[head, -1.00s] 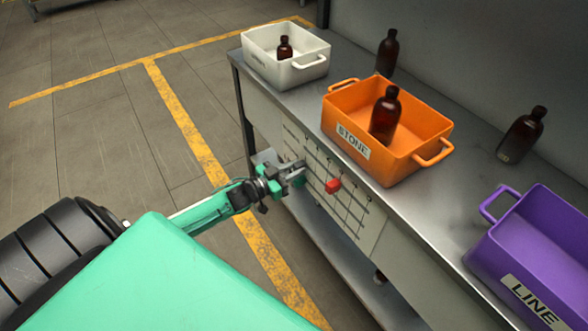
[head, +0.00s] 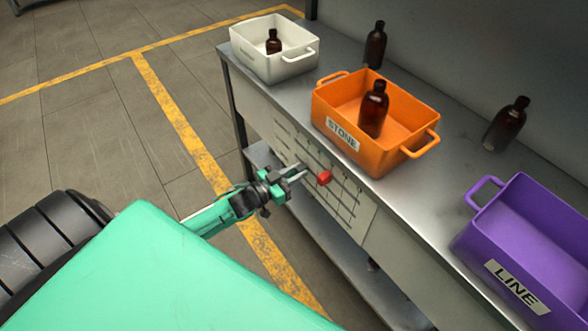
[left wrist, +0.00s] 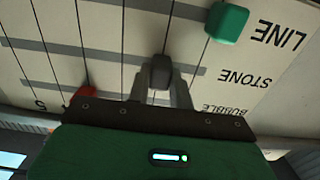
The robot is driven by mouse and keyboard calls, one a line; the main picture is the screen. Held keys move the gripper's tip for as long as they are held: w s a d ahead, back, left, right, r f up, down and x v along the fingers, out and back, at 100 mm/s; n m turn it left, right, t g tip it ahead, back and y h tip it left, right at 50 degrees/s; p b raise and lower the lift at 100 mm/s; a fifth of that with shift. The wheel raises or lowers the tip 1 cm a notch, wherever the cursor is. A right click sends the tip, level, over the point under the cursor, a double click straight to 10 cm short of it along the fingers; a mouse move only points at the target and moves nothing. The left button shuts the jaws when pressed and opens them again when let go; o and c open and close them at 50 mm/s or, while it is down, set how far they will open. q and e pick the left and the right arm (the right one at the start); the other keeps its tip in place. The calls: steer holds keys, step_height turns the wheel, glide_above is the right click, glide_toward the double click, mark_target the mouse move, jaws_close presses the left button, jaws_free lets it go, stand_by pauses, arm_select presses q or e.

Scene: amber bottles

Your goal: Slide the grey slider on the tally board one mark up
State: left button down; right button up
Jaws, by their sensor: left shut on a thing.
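The tally board (head: 352,213) is a pale panel with lines on the front of the bench. In the left wrist view it appears upside down, with the words LINE, STONE and BUBBLE. The grey slider (left wrist: 160,70) sits on the middle bar, the STONE row. My left gripper (head: 294,174) is at the board, its fingers shut on the grey slider, partly covering it. The green slider (left wrist: 227,22) is on the LINE row. The red slider (left wrist: 86,92) is on the BUBBLE row, partly hidden by my gripper. My right gripper is not in view.
White (head: 270,62), orange (head: 400,108) and purple (head: 535,225) bins stand on the bench top (head: 440,190) above the board. Amber bottles stand in the white and orange bins and behind them on the bench. A lower shelf (head: 325,245) runs below the board.

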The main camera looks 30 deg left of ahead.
arm_select(q)
steer(key=c, duration=1.2)
jaws_free()
steer(key=shift+c, duration=0.2)
steer(key=shift+s+a, duration=0.25)
steer(key=shift+s, duration=0.35)
steer(key=v, duration=1.2)
steer(key=shift+s+p, duration=0.25)
steer(key=shift+p, duration=0.1)
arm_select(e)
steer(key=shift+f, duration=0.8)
arm_select(q)
steer(key=shift+a+f, duration=0.1)
steer(key=shift+a, duration=0.05)
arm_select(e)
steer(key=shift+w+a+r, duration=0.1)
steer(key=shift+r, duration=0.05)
